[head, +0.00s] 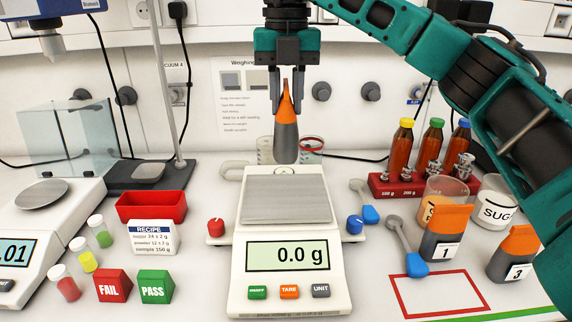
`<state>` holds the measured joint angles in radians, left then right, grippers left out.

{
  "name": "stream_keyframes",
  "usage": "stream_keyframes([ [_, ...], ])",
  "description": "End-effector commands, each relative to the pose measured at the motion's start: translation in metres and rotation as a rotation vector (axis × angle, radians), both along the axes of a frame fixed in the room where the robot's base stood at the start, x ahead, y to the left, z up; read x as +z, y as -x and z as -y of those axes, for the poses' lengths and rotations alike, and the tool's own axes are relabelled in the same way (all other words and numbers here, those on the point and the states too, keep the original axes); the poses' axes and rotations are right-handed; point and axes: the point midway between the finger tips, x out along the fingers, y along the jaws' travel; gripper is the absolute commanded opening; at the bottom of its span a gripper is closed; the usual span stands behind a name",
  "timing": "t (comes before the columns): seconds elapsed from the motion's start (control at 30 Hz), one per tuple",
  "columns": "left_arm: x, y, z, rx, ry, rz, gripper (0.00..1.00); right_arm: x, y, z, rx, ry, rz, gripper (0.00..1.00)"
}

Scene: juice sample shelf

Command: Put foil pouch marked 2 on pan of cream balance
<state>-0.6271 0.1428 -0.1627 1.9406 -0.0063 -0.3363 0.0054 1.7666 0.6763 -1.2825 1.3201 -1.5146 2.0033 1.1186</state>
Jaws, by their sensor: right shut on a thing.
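My right gripper (286,88) comes in from the right and points down at top centre. It is shut on the top of a foil pouch (286,140) with an orange upper part and a grey lower part. The pouch hangs upright, seen edge-on, so its number is hidden. It appears above the rear of the cream balance (285,300), clear of it. The balance's square metal pan (286,200) is bare and its display reads 0.0 g. My left gripper is not in view.
Pouches marked 1 (443,236) and 3 (513,256) stand at right near a red outlined rectangle (440,293). A red knob (216,227) and blue knob (355,225) flank the balance. Beakers (311,149) stand behind it. A bottle rack (400,184) stands at back right.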

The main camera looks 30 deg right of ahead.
Motion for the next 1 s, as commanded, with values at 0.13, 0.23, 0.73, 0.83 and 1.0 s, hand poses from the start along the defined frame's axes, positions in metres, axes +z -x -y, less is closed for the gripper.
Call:
stream_keyframes([
  [0.13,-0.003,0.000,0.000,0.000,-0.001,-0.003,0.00,-0.037,0.001,0.001,0.000,0.001,-0.003,0.00],
  [0.23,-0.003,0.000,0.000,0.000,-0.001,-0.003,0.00,-0.053,0.001,0.001,0.000,0.001,0.000,0.00],
  [0.73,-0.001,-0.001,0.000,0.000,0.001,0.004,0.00,-0.105,0.000,0.000,0.001,0.001,0.000,0.00],
  [0.83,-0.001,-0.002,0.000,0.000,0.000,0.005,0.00,-0.106,0.000,0.000,0.001,0.000,0.002,0.00],
  [1.0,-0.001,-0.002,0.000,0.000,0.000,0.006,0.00,-0.107,0.000,0.000,0.001,0.000,0.002,0.00],
])
